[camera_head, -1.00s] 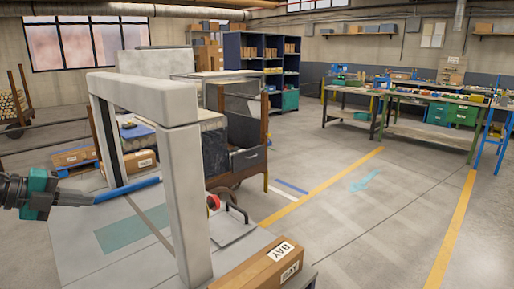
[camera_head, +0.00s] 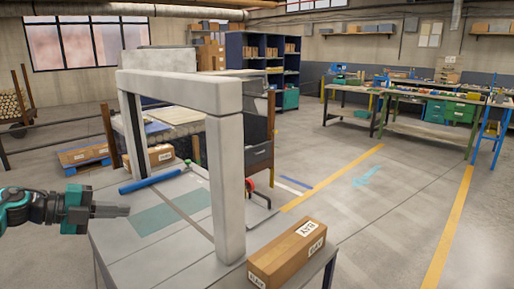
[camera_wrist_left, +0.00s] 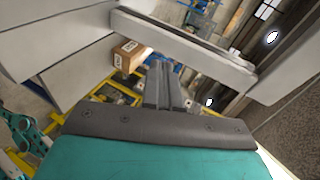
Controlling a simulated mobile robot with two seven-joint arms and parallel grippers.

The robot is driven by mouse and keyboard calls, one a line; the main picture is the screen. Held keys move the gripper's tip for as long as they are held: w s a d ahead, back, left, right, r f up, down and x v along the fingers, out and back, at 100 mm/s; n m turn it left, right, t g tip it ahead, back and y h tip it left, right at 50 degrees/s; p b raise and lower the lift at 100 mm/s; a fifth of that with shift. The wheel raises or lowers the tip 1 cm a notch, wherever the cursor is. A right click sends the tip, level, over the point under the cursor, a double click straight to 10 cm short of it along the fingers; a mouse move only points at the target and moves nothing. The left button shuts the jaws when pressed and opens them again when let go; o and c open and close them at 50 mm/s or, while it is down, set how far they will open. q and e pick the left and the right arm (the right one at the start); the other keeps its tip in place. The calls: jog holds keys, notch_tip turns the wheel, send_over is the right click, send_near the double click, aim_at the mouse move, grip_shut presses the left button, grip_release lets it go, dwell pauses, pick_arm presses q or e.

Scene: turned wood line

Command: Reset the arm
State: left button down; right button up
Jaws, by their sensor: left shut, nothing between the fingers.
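My left gripper (camera_head: 126,210) comes in from the left in the head view, beside the left part of the grey table (camera_head: 120,240). Its grey fingers are shut with nothing between them. The wrist view shows the closed fingers (camera_wrist_left: 160,84) pointing away from the teal gripper body. A blue rod (camera_head: 147,184) lies on the table beyond the gripper, apart from it in the picture. My right gripper is not in view.
A pale grey arch (camera_head: 228,185) stands over the table, right of the gripper. A brown labelled box (camera_head: 287,255) sits at the table's right corner, another brown box (camera_head: 150,157) behind. A teal patch (camera_head: 163,219) of tabletop is bare. The floor at right is open.

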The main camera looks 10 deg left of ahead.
pick_arm(q)
jog(key=d+f+h, duration=0.1)
jog(key=d+h, duration=0.1)
jog(key=d, duration=0.5)
notch_tip(320, 180, down, 6)
jog(key=s+n+t, duration=0.2)
jog(key=n+t, duration=0.1)
jog(key=s+a+f+n+g+y, duration=0.1)
jog(key=s+a+f+n+y, duration=0.1)
jog(key=s+f+n+y, duration=0.55)
jog(key=s+a+f+n+g+y, duration=0.1)
jog(key=s+a+f+n+y, duration=0.2)
jog(key=s+f, duration=0.9)
jog(key=s+d+f+n, duration=0.1)
jog(key=d+n, duration=0.4)
jog(key=d, duration=0.4)
jog(key=s+d+n, duration=0.1)
jog(key=d+n, duration=0.4)
jog(key=d, duration=0.4)
jog(key=shift+s+f+t, duration=0.25)
jog(key=shift+f+t, duration=0.15)
